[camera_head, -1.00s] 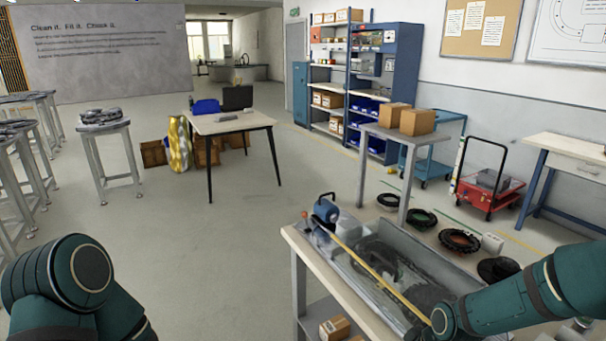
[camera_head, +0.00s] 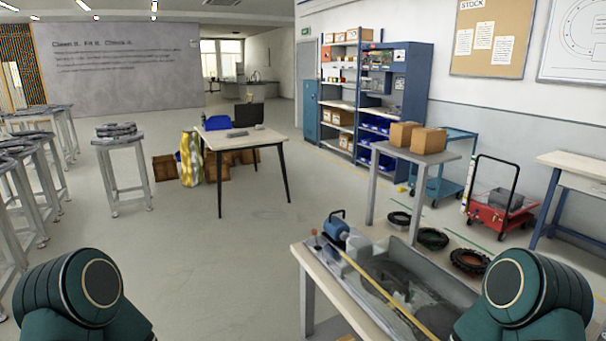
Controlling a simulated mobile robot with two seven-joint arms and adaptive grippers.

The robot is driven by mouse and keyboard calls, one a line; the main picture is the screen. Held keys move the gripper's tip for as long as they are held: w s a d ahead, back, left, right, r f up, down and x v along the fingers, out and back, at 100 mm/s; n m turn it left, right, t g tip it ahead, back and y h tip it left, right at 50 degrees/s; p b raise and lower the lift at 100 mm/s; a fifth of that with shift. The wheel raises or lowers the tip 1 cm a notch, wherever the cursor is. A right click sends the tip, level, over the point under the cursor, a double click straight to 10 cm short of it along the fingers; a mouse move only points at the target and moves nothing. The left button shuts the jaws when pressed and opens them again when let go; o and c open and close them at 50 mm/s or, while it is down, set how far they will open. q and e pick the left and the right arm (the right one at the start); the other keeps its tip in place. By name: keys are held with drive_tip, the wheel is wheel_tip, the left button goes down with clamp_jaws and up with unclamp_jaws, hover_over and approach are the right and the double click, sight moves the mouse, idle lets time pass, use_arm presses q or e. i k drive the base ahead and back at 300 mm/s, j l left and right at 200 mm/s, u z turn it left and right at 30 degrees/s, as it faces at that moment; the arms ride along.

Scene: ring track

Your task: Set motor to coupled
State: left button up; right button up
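A blue motor-like cylinder (camera_head: 337,228) with a dark handle stands at the far left end of a trough (camera_head: 462,292) on a workbench. A small red knob (camera_head: 314,232) is beside it on the bench's far left corner. I cannot tell from this distance whether the motor is coupled. A yellow strip (camera_head: 385,294) runs along the trough toward me. Both of my grippers are out of view; only teal links of my left and right arms show at the bottom, and the right one hides the bench's near right part.
A grey table (camera_head: 440,158) with cardboard boxes stands behind the bench. Dark rings (camera_head: 432,238) lie on the floor there. A red cart (camera_head: 500,212) is at the right. A wooden-topped table (camera_head: 270,141) stands farther back. The floor left of the bench is clear.

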sight(336, 231)
drive_tip(key=l+z, duration=0.1)
drive_tip(key=z, duration=0.3)
drive_tip(key=l+z, duration=0.1)
drive_tip(key=z, duration=0.3)
drive_tip(key=l+z, duration=0.1)
drive_tip(key=z, duration=0.3)
drive_tip(key=j+z, duration=0.3)
drive_tip(key=z, duration=0.15)
drive_tip(key=i+j+z, duration=0.1)
drive_tip(key=j+z, duration=0.55)
drive_tip(key=j, duration=0.2)
drive_tip(key=k+j+z, duration=0.15)
drive_tip(key=j, duration=0.25)
drive_tip(key=k+j, duration=0.1)
drive_tip(key=j, duration=0.4)
drive_tip(key=j+z, duration=0.1)
drive_tip(key=j, duration=0.4)
drive_tip(key=k+j, duration=0.15)
drive_tip(key=j, duration=0.3)
drive_tip(key=k+j+z, duration=0.1)
drive_tip(key=j, duration=0.4)
